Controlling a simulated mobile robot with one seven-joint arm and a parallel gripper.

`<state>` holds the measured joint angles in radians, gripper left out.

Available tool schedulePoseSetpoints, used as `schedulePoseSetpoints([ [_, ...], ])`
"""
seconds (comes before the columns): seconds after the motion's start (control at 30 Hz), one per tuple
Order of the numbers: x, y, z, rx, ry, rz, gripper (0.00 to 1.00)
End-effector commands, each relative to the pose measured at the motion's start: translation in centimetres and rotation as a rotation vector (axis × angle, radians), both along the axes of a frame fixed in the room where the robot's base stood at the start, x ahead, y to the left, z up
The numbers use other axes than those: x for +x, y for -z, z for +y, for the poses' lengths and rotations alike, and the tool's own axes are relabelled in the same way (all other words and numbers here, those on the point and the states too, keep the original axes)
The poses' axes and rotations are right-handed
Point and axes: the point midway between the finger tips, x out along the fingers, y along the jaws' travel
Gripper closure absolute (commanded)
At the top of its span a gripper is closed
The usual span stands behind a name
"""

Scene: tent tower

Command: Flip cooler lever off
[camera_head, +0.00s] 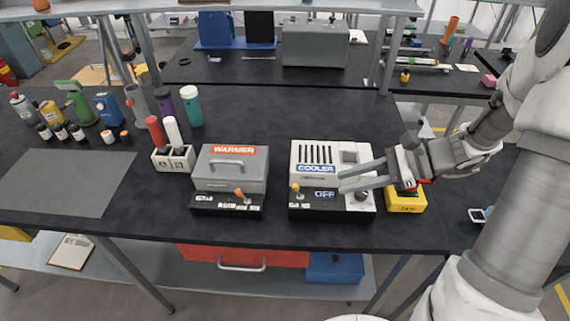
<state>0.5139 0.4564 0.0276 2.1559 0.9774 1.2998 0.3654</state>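The white cooler box (300,177) stands on the dark bench, with a blue COOLER label and vent slots on top. Its black front panel (326,213) has a display (325,194) that reads OFF. A yellow-tipped lever (295,187) stands at the panel's left end. A round dark knob (362,195) is at the right end, partly under my gripper. My gripper (341,182) reaches in from the right over the cooler's right half. Its two fingers are apart, with nothing visible between them. The tips point left and lie to the right of the lever. Contact with the cooler cannot be told.
A grey WARMER box (231,170) with an orange lever (240,193) stands left of the cooler. A yellow box (405,201) sits close to the cooler's right. Bottles and a holder (174,160) are farther left. Bench space before the cooler is clear.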

Motion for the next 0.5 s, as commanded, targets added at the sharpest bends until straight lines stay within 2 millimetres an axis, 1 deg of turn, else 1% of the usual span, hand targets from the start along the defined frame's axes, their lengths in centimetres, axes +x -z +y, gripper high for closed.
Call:
schedulePoseSetpoints([
  [0.03, 0.6, 1.3, -0.5, 0.04, 0.045, 0.031, 0.68],
  [0.1, 1.3, 2.1, -1.1, 0.083, 0.094, 0.059, 0.68],
  [0.27, 2.2, 3.1, -1.6, 0.136, 0.154, 0.091, 0.68],
  [0.37, 2.3, 3.3, -1.2, 0.143, 0.16, 0.096, 0.68],
  [0.5, 2.6, 4.0, 0.5, 0.142, 0.156, 0.097, 0.68],
])
